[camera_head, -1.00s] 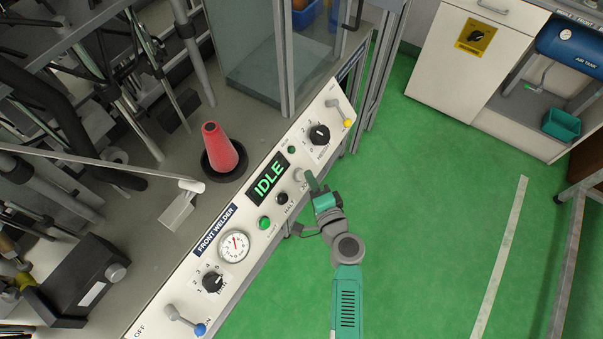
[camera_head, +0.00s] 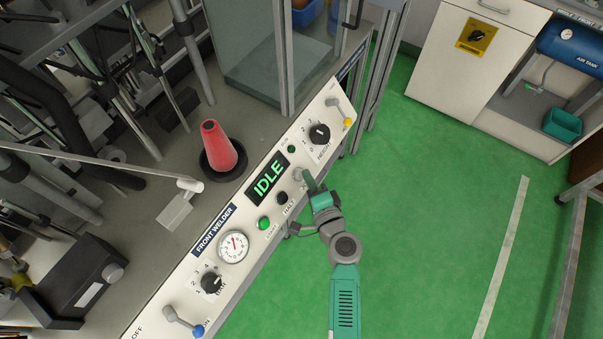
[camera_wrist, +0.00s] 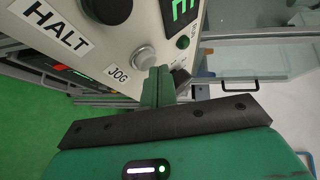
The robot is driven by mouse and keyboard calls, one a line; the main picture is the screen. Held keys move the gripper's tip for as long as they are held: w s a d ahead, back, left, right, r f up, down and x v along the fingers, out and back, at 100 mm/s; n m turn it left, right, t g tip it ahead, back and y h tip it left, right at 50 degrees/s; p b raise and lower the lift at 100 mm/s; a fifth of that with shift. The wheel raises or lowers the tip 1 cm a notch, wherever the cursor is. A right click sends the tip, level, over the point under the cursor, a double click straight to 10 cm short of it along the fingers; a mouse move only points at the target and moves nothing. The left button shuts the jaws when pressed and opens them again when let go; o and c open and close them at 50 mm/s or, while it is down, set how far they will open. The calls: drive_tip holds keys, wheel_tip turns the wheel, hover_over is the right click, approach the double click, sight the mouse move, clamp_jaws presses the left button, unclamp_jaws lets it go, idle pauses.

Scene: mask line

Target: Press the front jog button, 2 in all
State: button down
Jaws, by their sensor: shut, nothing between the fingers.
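The front welder panel (camera_head: 233,222) slopes along the bench edge, and its display (camera_head: 268,179) reads IDLE. The jog button (camera_head: 297,174) is a round grey knob on the panel; the wrist view shows it (camera_wrist: 144,57) beside its JOG label (camera_wrist: 118,74). My gripper (camera_head: 308,176) is shut and empty, its green fingertips close to the button. In the wrist view the fingertips (camera_wrist: 158,72) lie just right of and below the button. I cannot tell whether they touch it.
The black halt button (camera_head: 282,198) and a green button (camera_head: 264,223) sit nearby. A black height knob (camera_head: 319,134) and a yellow-tipped lever (camera_head: 347,122) are farther up the panel. A red cone (camera_head: 219,148) stands behind. The green floor (camera_head: 430,200) to the right is clear.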

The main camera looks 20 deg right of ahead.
drive_tip(key=shift+w+a+f+b, duration=0.2)
drive_tip(key=shift+f+b, duration=0.15)
drive_tip(key=shift+b, duration=0.1)
idle(0.4)
drive_tip(key=shift+r, duration=0.1)
drive_tip(key=shift+s+d+r+p, duration=0.35)
drive_tip(key=shift+s+r+p, duration=0.1)
drive_tip(key=shift+r+p, duration=0.05)
idle(0.3)
drive_tip(key=s+d+r+p, duration=0.2)
drive_tip(key=s+r, duration=0.1)
drive_tip(key=shift+d+r+p, duration=0.1)
drive_tip(key=shift+d+p, duration=0.15)
drive_tip(key=shift+p, duration=0.1)
idle(0.8)
